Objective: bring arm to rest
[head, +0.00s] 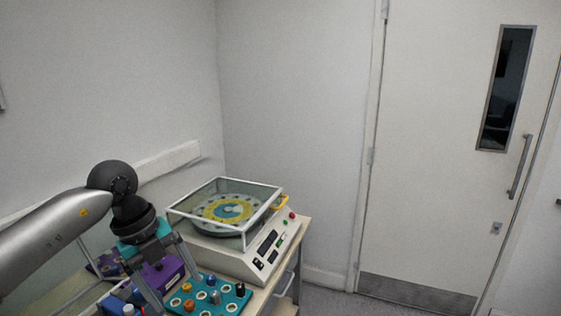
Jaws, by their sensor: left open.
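My left arm comes in from the left edge, and its left gripper (179,294) points down with two grey fingers spread apart. The gripper is open, and I see nothing held between the fingers. It is over the near part of the bench, in front of a teal rack (238,305) that holds several small coloured pieces. The fingers overlap the rack in the picture, so I cannot tell whether they touch it. My right gripper is not in view.
A cream machine (235,258) with a clear framed lid (236,187) over a yellow and teal disc (228,210) stands on the bench behind the rack. A purple box (163,274) is partly hidden by the gripper. A closed door (440,170) and clear floor are at right.

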